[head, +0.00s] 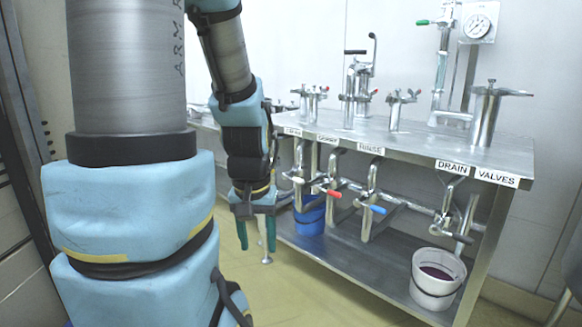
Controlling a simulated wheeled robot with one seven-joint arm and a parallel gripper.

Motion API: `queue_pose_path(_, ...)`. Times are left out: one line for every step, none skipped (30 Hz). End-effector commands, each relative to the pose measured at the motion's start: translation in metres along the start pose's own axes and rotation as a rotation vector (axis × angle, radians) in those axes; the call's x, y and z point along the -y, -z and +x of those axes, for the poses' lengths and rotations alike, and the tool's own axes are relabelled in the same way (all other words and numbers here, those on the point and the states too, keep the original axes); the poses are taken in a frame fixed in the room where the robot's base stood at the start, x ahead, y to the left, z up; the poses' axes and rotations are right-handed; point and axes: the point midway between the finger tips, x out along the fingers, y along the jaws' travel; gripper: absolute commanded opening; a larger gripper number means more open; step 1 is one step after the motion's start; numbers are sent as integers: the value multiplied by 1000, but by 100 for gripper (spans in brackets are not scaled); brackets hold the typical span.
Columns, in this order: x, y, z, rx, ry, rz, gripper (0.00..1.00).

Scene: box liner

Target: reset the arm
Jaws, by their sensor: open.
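My arm, in blue padded covers with grey links, fills the left of the head view. My gripper (256,234) hangs pointing down at the arm's end, left of the steel bench. Its two green fingers are apart, with nothing between them. The gripper is in front of the bench's left end in the picture; I cannot tell the exact gap to the bench.
A steel bench (420,152) carries valves and fittings, with labels such as RINSE, DRAIN and VALVES. Red and blue handled taps stick out in front. A white bucket (430,290) with dark liquid and a blue bucket (311,217) stand on its lower shelf. Yellow floor (300,295) is clear.

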Motion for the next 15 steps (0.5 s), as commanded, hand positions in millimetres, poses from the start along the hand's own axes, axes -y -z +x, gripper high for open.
queue_pose_path(0, 4, -30, -1, 0, 0, 57)
queue_pose_path(0, 6, -39, -1, 0, 0, 57)
queue_pose_path(0, 8, -53, -1, 0, 1, 57)
queue_pose_path(0, 9, -63, -1, 0, 1, 57)
queue_pose_path(0, 10, -72, -1, 0, 1, 57)
queue_pose_path(0, 12, -85, -1, 0, 1, 57)
queue_pose_path(0, 13, -94, -1, 0, 1, 57)
queue_pose_path(0, 15, -103, -1, 0, 1, 57)
queue_pose_path(0, 16, -115, -1, 0, 1, 57)
queue_pose_path(-1, 17, -122, -1, 0, 1, 57)
queue_pose_path(-1, 18, -130, -1, 0, 1, 57)
queue_pose_path(-1, 20, -138, -1, 0, 1, 57)
queue_pose_path(-1, 20, -144, -1, 0, 1, 57)
queue_pose_path(-1, 21, -149, -1, 0, 1, 57)
queue_pose_path(-1, 22, -154, -1, 0, 1, 57)
